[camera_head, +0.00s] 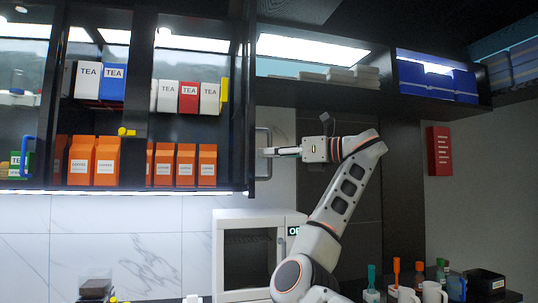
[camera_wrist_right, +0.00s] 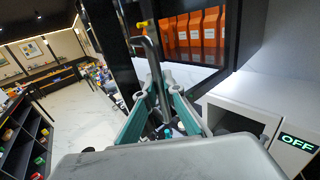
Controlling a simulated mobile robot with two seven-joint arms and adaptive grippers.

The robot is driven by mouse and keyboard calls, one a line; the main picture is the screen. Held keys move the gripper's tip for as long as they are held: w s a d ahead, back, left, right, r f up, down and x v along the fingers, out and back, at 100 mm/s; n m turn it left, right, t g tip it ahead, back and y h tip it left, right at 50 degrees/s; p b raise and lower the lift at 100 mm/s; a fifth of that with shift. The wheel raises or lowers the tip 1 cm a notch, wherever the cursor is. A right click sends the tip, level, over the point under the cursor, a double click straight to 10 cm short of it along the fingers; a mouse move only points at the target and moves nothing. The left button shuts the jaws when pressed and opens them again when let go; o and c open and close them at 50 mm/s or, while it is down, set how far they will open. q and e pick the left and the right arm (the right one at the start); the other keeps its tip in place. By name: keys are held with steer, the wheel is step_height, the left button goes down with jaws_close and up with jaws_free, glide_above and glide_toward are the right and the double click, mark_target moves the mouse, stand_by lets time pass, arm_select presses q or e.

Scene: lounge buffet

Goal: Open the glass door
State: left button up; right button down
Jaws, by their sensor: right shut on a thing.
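The glass door (camera_head: 251,100) has a dark frame and belongs to the wall cabinet. In the head view it shows as a narrow, steeply angled strip at the cabinet's right end. Its metal bar handle (camera_head: 270,170) stands out to the right; the handle also shows in the right wrist view (camera_wrist_right: 152,48). My right gripper (camera_head: 268,152) reaches the handle from the right. In the right wrist view its teal-lined fingers (camera_wrist_right: 158,95) are shut on the handle bar, one on each side. The fingers partly hide the handle's lower part. My left gripper is not in view.
Tea boxes (camera_head: 189,97) and orange coffee bags (camera_head: 107,160) stand on the cabinet shelves. A white appliance (camera_head: 232,220) with a lit display sits below, close to my right arm. Mugs (camera_head: 432,292) and bottles stand on the counter at lower right.

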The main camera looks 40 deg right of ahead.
steer(key=shift+f, duration=0.1)
steer(key=c, duration=2.2)
jaws_free()
steer(key=shift+s, duration=0.1)
steer(key=shift+o, duration=0.2)
steer(key=v, duration=1.2)
